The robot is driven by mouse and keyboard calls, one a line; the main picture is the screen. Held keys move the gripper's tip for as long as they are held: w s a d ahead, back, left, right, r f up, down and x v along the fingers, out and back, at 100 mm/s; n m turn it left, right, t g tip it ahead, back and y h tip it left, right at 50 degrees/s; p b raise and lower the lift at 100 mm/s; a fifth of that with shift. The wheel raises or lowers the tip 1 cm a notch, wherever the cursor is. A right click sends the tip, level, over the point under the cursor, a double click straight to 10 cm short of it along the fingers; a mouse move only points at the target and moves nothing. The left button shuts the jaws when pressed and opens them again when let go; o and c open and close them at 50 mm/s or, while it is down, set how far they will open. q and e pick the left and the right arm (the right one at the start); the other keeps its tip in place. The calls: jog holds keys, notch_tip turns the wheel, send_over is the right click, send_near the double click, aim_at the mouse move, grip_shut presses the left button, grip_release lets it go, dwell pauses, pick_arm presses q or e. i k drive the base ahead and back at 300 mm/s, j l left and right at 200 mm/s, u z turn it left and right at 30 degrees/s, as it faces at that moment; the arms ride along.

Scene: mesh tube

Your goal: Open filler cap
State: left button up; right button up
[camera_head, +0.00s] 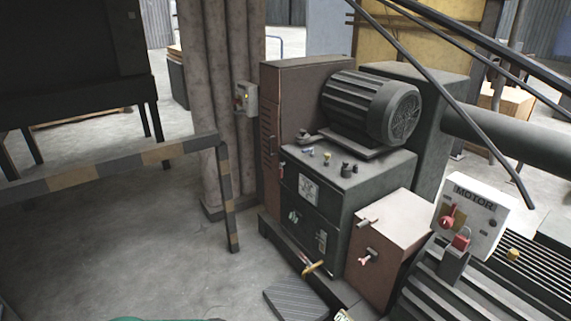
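A dark green machine cabinet (320,196) stands right of the middle with a ribbed motor (370,105) on its top. Several small fittings sit on the cabinet top in front of the motor: a dark knob-like cap (347,170), a small yellow fitting (327,156) and a pale blue one (308,151). I cannot tell for sure which one is the filler cap, or whether it is open. Neither of my grippers shows in the head view.
A striped barrier rail (110,170) stands at left. A yellow-handled lever (314,267) sticks out low in front. Floor at lower left is clear.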

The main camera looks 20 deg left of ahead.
aim_at(345, 167)
jog(key=u, duration=0.15)
jog(key=i+j+u, duration=0.1)
jog(key=i+u, duration=0.2)
jog(key=i, duration=0.65)
jog(key=i+l+u, duration=0.1)
jog(key=i+u, duration=0.15)
jog(key=i, duration=0.75)
